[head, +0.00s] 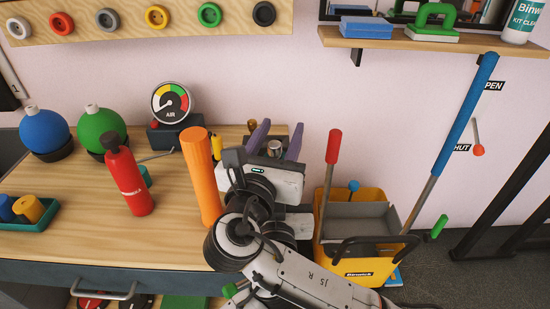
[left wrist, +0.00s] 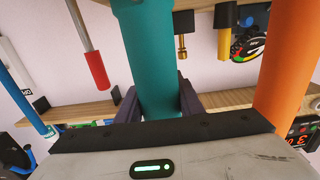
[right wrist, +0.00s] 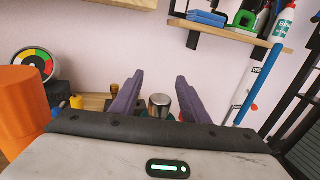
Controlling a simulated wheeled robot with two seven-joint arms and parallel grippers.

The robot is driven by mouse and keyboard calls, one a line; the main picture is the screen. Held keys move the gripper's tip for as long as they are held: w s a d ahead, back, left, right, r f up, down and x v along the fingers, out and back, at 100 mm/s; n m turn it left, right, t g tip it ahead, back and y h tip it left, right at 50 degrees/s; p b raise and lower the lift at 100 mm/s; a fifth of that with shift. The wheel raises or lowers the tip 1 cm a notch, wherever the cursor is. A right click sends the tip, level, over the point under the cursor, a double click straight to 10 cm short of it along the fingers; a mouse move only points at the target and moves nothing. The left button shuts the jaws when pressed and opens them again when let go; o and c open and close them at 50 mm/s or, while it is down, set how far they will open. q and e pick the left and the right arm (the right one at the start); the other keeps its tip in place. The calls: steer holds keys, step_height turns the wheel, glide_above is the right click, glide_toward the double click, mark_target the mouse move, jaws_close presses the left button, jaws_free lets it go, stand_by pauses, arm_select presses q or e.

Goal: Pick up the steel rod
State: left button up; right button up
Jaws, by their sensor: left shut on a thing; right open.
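The steel rod (head: 274,148) shows as a short shiny upright cylinder on the table's right part; its lower part is hidden. In the right wrist view the steel rod (right wrist: 160,105) lies between the purple fingers. My right gripper (head: 276,130) is open, with one finger on each side of the rod and visible gaps. I cannot tell how deep the fingers reach. My left gripper (left wrist: 158,100) shows only in the left wrist view, which is upside down. It is shut on a thick teal cylinder (left wrist: 145,55).
A tall orange cylinder (head: 200,175) stands just left of my right gripper. Also on the table are a yellow piece (head: 217,147), a red bottle (head: 128,180) and a gauge (head: 172,103). A yellow bucket (head: 370,200) with upright handles stands to the right.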

arm_select(q)
steer(key=shift+r, duration=0.15)
arm_select(e)
steer(key=shift+c, duration=0.3)
jaws_close()
steer(key=shift+r, duration=0.1)
step_height(320, 180, up, 10)
arm_select(q)
steer(key=o, duration=1.4)
